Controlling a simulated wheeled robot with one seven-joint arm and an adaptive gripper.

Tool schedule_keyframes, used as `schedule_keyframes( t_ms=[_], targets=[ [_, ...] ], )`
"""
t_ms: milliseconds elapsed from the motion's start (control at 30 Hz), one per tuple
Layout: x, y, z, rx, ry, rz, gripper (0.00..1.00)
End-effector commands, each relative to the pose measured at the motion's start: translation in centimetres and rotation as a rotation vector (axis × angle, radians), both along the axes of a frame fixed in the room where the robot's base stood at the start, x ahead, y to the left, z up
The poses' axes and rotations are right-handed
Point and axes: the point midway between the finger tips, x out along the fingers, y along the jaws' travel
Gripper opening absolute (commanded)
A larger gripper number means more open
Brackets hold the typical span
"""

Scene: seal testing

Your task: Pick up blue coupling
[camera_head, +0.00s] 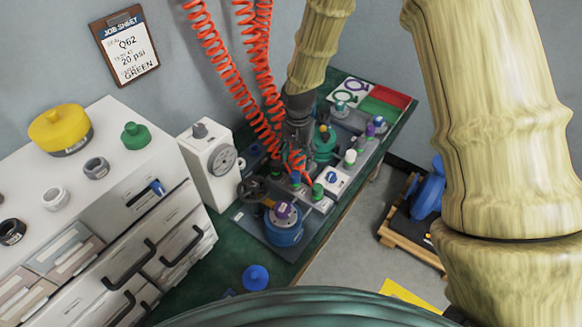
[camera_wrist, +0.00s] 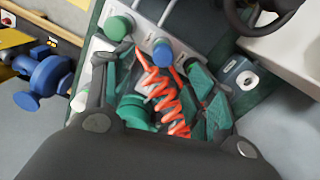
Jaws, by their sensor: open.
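A short blue-capped coupling (camera_wrist: 162,51) stands on a grey manifold block in the wrist view, beside a green-capped one (camera_wrist: 117,27). It also shows small in the head view (camera_head: 295,177), next to the red hose end. My gripper (camera_wrist: 160,72) has its two green-padded fingers spread apart, with the blue coupling just beyond and between the tips. A red coiled hose (camera_wrist: 165,95) runs between the fingers and partly hides the space there. In the head view, my gripper (camera_head: 299,140) points down over the test rig, and its fingertips are hard to make out.
A blue-bodied unit with a purple top (camera_head: 284,222), a black handwheel (camera_head: 255,189) and a white gauge box (camera_head: 213,165) stand close by. A green-capped coupling (camera_head: 317,191) is near. A white drawer cabinet (camera_head: 150,165) stands at left.

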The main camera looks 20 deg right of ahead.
Motion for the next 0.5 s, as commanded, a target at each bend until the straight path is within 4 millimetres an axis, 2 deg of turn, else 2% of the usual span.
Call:
schedule_keyframes(
  t_ms=[167,500],
  targets=[
    [-0.1,-0.1,-0.9,0.0,0.001,-0.002,0.57],
    [-0.1,-0.4,-4.8,0.0,0.001,-0.006,0.57]
  ],
)
